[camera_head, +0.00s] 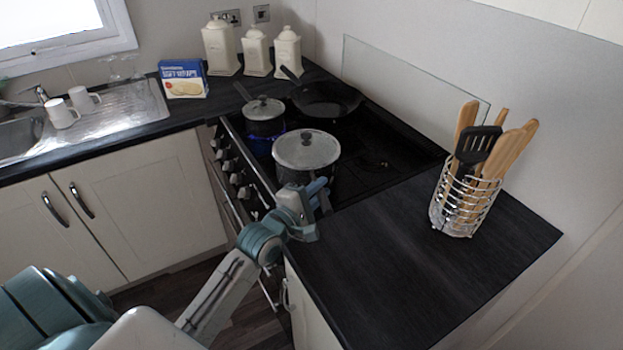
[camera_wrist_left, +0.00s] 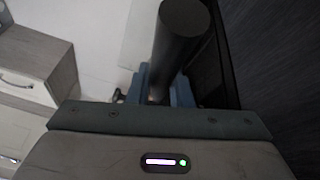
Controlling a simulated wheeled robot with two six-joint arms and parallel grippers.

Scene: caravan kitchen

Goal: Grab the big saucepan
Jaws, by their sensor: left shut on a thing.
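The big saucepan (camera_head: 306,152), grey with a glass lid and dark knob, sits on the near part of the black hob. Its dark handle points toward the front right counter. My left gripper (camera_head: 318,188) is at this handle, beside the pan's near side. In the left wrist view the dark round handle (camera_wrist_left: 181,45) stands between the blue fingers of my left gripper (camera_wrist_left: 168,88), which are shut on it. The pan's body cannot be made out in the wrist view. My right gripper is not in view.
A smaller saucepan (camera_head: 264,115) and a black frying pan (camera_head: 325,98) stand behind on the hob. A wire utensil holder (camera_head: 461,205) stands on the right counter (camera_head: 400,265), whose near part is clear. A glass panel (camera_head: 405,85) runs behind the hob.

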